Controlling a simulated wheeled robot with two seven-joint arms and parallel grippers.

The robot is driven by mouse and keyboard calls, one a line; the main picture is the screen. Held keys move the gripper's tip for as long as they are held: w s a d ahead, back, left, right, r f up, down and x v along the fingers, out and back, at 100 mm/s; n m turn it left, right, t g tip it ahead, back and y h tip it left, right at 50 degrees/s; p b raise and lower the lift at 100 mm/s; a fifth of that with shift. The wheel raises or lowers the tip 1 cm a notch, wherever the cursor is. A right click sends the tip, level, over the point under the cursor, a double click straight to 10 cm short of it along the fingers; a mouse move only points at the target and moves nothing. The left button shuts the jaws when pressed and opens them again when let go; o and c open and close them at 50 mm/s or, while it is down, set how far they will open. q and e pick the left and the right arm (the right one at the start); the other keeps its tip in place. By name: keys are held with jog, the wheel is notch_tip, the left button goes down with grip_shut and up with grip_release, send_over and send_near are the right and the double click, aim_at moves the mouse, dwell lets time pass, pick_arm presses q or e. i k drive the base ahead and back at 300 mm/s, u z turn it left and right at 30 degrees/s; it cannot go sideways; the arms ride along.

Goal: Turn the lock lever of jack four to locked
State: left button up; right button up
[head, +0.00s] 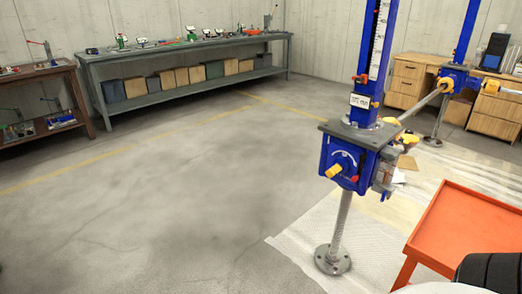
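A blue screw jack (343,158) stands right of centre on a grey screw post with a round foot plate. Its small white label (360,101) is too small to read, so I cannot tell whether this is jack four. On its gearbox front sits a short lever with a yellow end (334,171), pointing down and left beside a white curved marking. A red part (355,178) is to the right of it. I cannot tell which setting the lever is in. Neither gripper is in view.
A second blue jack (457,77) stands behind on the right. A grey bar (421,104) runs between the jacks. An orange-red table (466,232) is at the right front. Workbenches line the back wall. The floor at left is clear.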

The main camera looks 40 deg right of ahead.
aim_at(355, 178)
jog(key=z, duration=0.15)
jog(key=i, duration=1.8)
jog(key=z, duration=1.75)
jog(key=i, duration=0.75)
jog(key=z, duration=0.7)
